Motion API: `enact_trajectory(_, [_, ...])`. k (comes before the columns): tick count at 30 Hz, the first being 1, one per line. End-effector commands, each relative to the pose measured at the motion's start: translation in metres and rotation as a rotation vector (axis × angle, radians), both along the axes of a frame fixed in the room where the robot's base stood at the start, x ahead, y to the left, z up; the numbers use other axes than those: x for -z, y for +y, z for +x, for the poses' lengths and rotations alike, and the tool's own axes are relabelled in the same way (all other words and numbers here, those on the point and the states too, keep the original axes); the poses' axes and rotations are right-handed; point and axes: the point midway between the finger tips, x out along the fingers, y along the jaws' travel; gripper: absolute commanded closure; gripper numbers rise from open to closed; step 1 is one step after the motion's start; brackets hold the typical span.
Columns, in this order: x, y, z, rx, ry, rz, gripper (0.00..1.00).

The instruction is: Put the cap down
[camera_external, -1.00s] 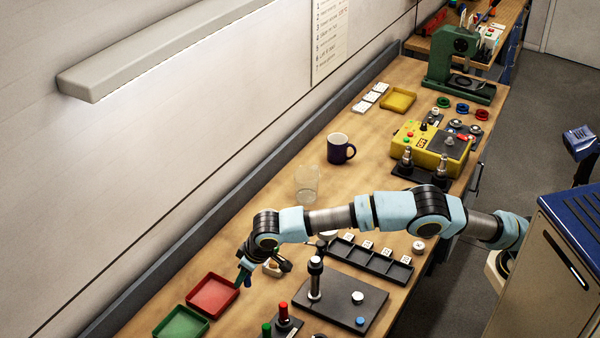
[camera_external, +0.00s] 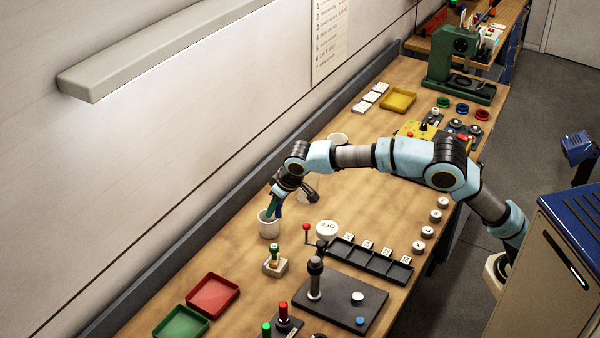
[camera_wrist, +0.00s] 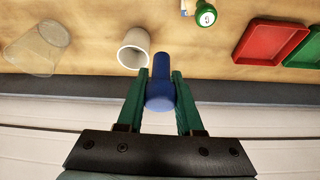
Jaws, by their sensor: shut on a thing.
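The cap seems to be the blue rounded cylinder (camera_wrist: 160,88) between my green fingers in the wrist view. My gripper (camera_wrist: 160,78) is shut on it. In the external view my gripper (camera_external: 273,208) points down close by a white cup (camera_external: 268,228), and a little blue shows beside the fingers. The wrist view shows the white cup (camera_wrist: 134,48) open and just left of the blue cap, apart from it in that picture. From outside, I cannot tell whether the fingertips are behind or over the cup's rim.
A clear tumbler (camera_wrist: 38,48) stands left of the cup in the wrist view. A green-knobbed piece (camera_external: 275,260), red tray (camera_external: 212,295) and green tray (camera_external: 181,324) lie toward the front. A black slotted rack (camera_external: 370,262) and lever fixture (camera_external: 340,300) are to the right.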

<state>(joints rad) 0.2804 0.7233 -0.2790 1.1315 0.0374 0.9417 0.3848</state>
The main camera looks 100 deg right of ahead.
Motion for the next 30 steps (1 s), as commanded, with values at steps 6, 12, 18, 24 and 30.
enact_trajectory(6, [0.004,-0.050,-0.065,0.062,-0.001,0.002,1.00])
enact_trajectory(12, [0.006,-0.072,-0.100,0.092,-0.002,0.001,1.00])
enact_trajectory(18, [0.034,-0.072,-0.102,0.092,0.001,0.003,1.00])
enact_trajectory(24, [0.059,-0.072,-0.102,0.092,0.001,0.003,1.00])
enact_trajectory(30, [0.095,-0.072,-0.102,0.092,0.003,0.004,1.00])
